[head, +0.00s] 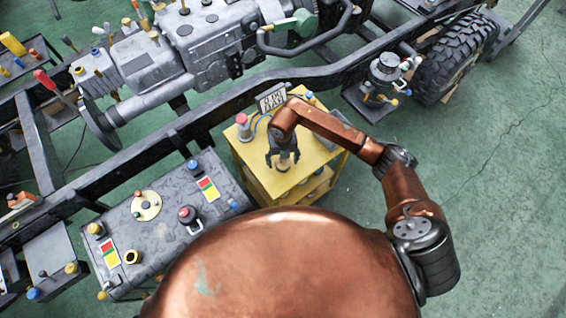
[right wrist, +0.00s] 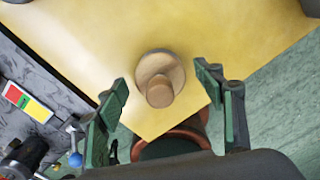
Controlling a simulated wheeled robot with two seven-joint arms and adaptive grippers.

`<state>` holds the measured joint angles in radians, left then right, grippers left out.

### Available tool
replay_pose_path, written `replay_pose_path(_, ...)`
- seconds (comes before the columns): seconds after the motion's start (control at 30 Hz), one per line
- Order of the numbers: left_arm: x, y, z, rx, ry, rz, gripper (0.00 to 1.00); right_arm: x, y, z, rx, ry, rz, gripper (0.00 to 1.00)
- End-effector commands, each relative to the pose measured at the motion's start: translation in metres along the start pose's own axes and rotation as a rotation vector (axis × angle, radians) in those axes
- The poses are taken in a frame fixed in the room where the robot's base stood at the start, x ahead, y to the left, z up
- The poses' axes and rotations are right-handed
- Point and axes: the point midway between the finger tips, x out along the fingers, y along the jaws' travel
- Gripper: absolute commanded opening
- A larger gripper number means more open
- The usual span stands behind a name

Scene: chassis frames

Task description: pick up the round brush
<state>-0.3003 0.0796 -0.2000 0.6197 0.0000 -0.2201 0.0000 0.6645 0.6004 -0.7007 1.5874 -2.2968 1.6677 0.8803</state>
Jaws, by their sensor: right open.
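The round brush (right wrist: 160,78) shows in the right wrist view as a round, pale wooden piece with a knob-like handle, standing on a yellow top. In the head view only a small part of it (head: 284,167) shows under my right gripper. My right gripper (head: 283,157) points down over the brush, near the front edge of the yellow cabinet (head: 255,165). Its green-padded fingers (right wrist: 165,88) are open, one on each side of the brush, with visible gaps in the right wrist view. The bristles are hidden. My left gripper is in neither view.
A red-capped item (head: 242,122) and a lettered plate (head: 272,98) stand at the back of the cabinet top. A dark tank with knobs (head: 160,222) lies left of it. The chassis rail (head: 225,103) runs behind. Green floor is free at right.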

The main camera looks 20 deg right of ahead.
Motion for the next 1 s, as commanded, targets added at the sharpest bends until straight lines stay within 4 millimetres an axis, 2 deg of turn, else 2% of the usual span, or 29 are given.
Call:
replay_pose_path(0.07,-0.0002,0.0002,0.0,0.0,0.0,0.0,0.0,-0.0004,0.0,0.0,0.0,0.0,0.0,0.61)
replay_pose_path(0.7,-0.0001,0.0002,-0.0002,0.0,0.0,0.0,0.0,-0.0006,0.0001,-0.0002,0.0,0.0,0.0,0.18)
replay_pose_path(1.0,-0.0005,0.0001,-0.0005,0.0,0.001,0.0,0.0,-0.0035,0.0001,0.0001,-0.001,0.0,0.0,0.18)
